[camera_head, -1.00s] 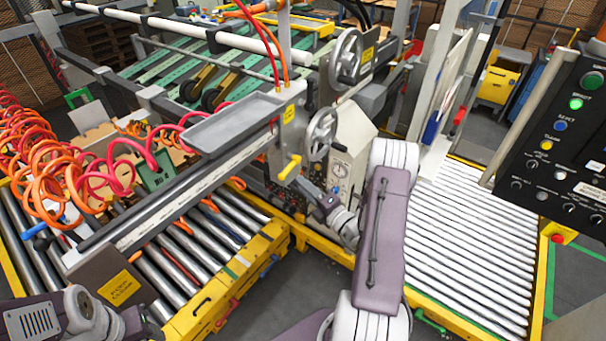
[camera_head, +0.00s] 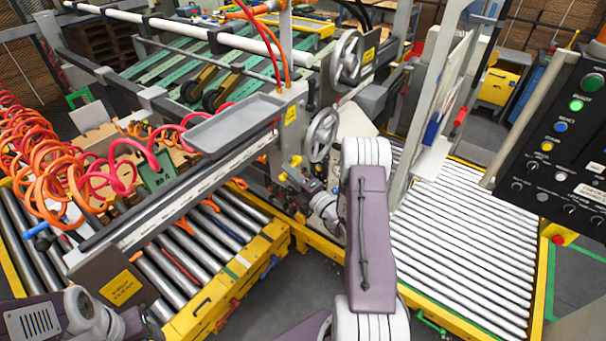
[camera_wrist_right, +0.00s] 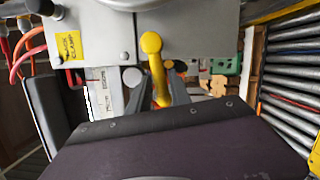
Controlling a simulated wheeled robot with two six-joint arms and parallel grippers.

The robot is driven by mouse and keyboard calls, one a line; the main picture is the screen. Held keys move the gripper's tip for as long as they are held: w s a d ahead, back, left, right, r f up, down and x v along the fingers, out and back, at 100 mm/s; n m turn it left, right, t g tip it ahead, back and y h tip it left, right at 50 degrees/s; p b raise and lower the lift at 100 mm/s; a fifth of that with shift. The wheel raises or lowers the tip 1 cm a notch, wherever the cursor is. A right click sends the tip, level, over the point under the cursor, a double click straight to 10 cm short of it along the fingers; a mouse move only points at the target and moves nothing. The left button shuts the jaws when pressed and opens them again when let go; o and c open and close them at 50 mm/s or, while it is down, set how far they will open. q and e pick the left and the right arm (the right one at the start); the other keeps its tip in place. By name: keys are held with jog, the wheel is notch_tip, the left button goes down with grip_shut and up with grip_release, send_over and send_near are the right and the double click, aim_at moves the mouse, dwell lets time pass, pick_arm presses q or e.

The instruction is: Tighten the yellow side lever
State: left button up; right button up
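The yellow side lever (camera_wrist_right: 153,62) has a round knob and hangs below a grey metal housing in the right wrist view. In the head view the yellow lever (camera_head: 296,160) is small and partly hidden by my right gripper (camera_head: 291,175). In the right wrist view the two fingers of my right gripper (camera_wrist_right: 158,88) stand apart on either side of the lever's lower shaft. A gap shows beside the shaft, so the gripper looks open around it. Contact cannot be made out. My left gripper is out of view; only part of the left arm shows at bottom left.
A spoked handwheel (camera_head: 322,135) sits just right of the lever. A grey tray (camera_head: 235,123) and a long rail lie to its left. Roller conveyors (camera_head: 468,250) flank my arm, and a control panel (camera_head: 560,140) stands at right. Orange coiled hoses (camera_head: 50,175) hang at far left.

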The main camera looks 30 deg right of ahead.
jog(key=w+d+f+n+y+b, duration=0.1)
jog(key=d+f+n+y+b, duration=0.15)
jog(key=n+b, duration=0.8)
jog(key=w+d+f+n+y+b, duration=0.1)
jog(key=d+f+n+y+b, duration=0.15)
jog(key=n+b, duration=0.8)
jog(key=s+d+f+m+b, duration=0.1)
jog(key=s+d+f+b, duration=0.1)
jog(key=s, duration=0.5)
jog(key=shift+s+d+t+y+b, duration=0.35)
jog(key=shift+d+b, duration=0.25)
jog(key=shift+d, duration=0.4)
dwell(0.6)
dwell(0.3)
